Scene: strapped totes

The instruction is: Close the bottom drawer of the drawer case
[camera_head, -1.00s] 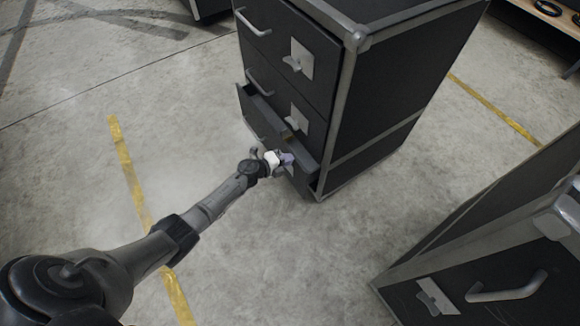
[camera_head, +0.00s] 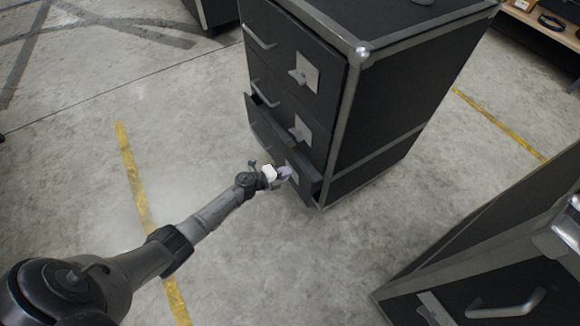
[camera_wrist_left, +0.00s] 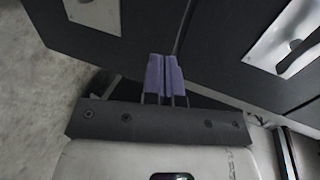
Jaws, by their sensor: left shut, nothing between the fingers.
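The drawer case (camera_head: 385,115) is a tall black cabinet with grey metal edges. Its bottom drawer (camera_head: 290,155) sticks out only a little from the front, and the drawers above it look flush. My left gripper (camera_head: 285,174) is shut and empty, with its purple fingertips at the front of the bottom drawer. The fingertips also show in the left wrist view (camera_wrist_left: 165,75), together and against or very close to the dark drawer front; exact contact cannot be told. My right gripper is not in view.
A second black case (camera_head: 500,265) with a handle stands at the lower right. A shelf (camera_head: 545,20) with small items is at the top right. Concrete floor with yellow tape lines is clear to the left of the drawer case.

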